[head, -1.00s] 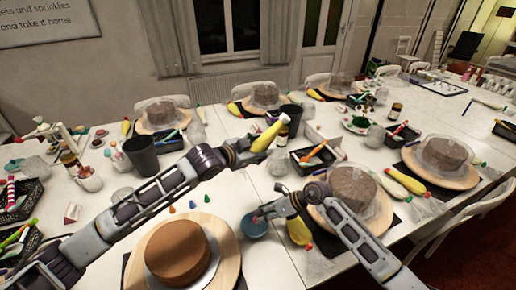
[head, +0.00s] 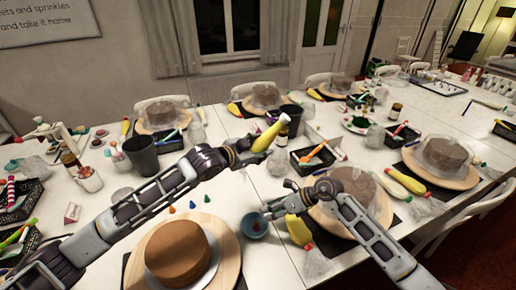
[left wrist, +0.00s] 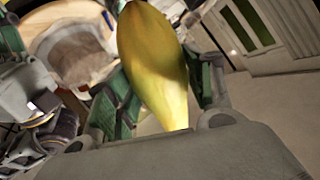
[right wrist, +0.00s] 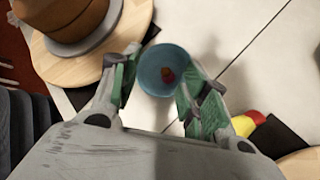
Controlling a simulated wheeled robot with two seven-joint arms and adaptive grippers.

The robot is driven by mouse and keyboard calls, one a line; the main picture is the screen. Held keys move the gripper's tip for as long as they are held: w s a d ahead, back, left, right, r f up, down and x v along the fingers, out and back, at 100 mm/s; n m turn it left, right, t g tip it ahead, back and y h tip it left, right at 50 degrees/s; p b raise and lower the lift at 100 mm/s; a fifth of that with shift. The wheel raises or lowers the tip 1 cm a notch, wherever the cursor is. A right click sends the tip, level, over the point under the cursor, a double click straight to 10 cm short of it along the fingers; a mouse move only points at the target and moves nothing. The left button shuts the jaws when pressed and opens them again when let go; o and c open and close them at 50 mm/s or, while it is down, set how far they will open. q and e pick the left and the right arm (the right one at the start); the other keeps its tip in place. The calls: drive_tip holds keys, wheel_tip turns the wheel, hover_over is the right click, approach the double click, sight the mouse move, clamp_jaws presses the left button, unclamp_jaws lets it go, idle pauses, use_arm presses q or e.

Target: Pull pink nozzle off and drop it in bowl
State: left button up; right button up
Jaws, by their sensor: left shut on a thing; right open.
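My left gripper (head: 244,150) is shut on a yellow piping bag (head: 268,138) and holds it above the table, tilted. The bag also shows between the fingers in the left wrist view (left wrist: 155,60). My right gripper (head: 270,208) is open and empty, just over a small blue bowl (head: 250,232). In the right wrist view the bowl (right wrist: 150,88) shows between and beyond the spread fingers. A small pinkish-red nozzle (right wrist: 167,75) lies inside it. The bag's tip is too small to make out clearly in the head view.
A brown cake (head: 178,252) on a round wooden board stands left of the bowl. Another yellow piping bag (head: 298,230) with a red tip lies right of the bowl. A black tray (head: 315,158) and a dark cup (head: 141,155) stand further back.

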drive_tip(key=v, duration=0.8)
drive_tip(key=shift+w+r, duration=0.1)
drive_tip(key=shift+c, duration=0.3)
idle(1.7)
